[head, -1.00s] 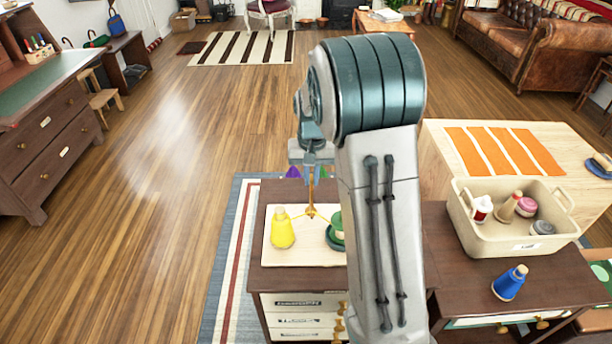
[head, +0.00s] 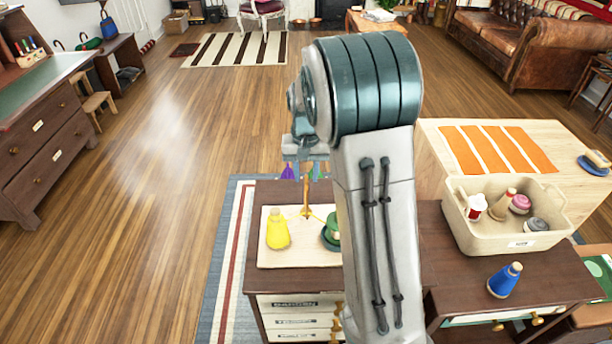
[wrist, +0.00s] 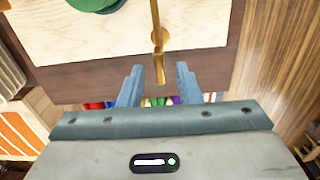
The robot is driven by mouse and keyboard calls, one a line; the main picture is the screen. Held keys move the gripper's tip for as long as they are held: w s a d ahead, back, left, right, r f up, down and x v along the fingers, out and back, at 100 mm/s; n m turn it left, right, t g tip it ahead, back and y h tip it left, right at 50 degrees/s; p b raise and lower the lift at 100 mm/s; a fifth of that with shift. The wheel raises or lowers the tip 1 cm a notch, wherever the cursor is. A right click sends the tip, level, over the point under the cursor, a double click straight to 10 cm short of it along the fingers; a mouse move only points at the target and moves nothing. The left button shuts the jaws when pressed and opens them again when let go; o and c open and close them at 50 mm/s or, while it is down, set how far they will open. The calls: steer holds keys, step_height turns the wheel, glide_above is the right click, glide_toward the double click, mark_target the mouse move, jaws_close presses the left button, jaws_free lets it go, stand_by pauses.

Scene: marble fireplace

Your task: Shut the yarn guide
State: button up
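The yarn guide looks to be the thin brass arm (head: 306,198) on a pale board (head: 290,255), between a yellow cone (head: 278,230) and a green one (head: 333,228). In the wrist view the brass arm (wrist: 157,40) runs toward me over the board's edge, its bent end near my fingertips. My gripper (wrist: 158,72) is open, with one finger on each side of that bent end and a gap on both sides. In the head view my gripper (head: 304,172) is at the far side of the guide, partly hidden.
The board lies on a dark wooden cabinet (head: 262,192) with labelled drawers. To the right are a beige bin (head: 520,243) of cones and spools, a blue cone (head: 505,280) and a pale table with orange strips (head: 500,150). Open wooden floor lies to the left.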

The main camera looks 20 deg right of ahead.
step_height(320, 180, up, 12)
steer(key=shift+r+p, duration=0.2)
steer(key=shift+p, duration=0.15)
steer(key=shift+s+r, duration=0.1)
steer(key=s+a+n+t+p, duration=0.2)
steer(key=s+a+p, duration=0.1)
steer(key=s, duration=2.1)
steer(key=shift+s+r+n+t+p, duration=0.25)
steer(key=shift+r+n+t+p, duration=0.15)
steer(key=shift+p, duration=0.25)
